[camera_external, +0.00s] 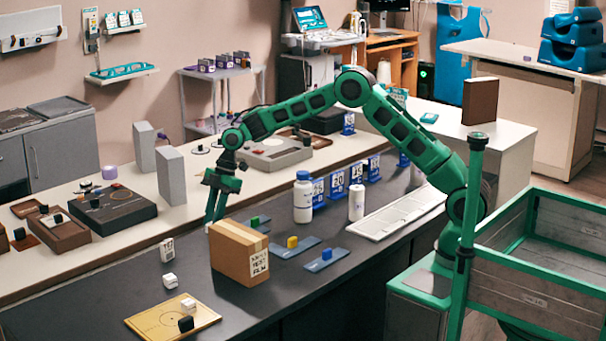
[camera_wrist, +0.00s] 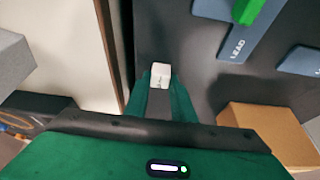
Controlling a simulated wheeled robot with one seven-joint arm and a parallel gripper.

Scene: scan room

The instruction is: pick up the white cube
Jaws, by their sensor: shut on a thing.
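A white cube (camera_wrist: 160,74) sits between the green fingertips of my gripper (camera_wrist: 159,88) in the wrist view. My gripper is shut on it, above or at the dark tabletop; the height is hard to tell. In the external view my gripper (camera_external: 213,214) points down behind the left end of the cardboard box (camera_external: 238,254). Other small white cubes show at the front left: one on the dark table (camera_external: 170,281) and one on the tan board (camera_external: 188,305).
The cardboard box (camera_wrist: 268,130) is close on the right in the wrist view. Blue labelled plates (camera_external: 297,246) with small coloured blocks lie right of it. A white bottle (camera_external: 303,198) stands behind. A pale raised counter (camera_external: 60,260) runs along the left.

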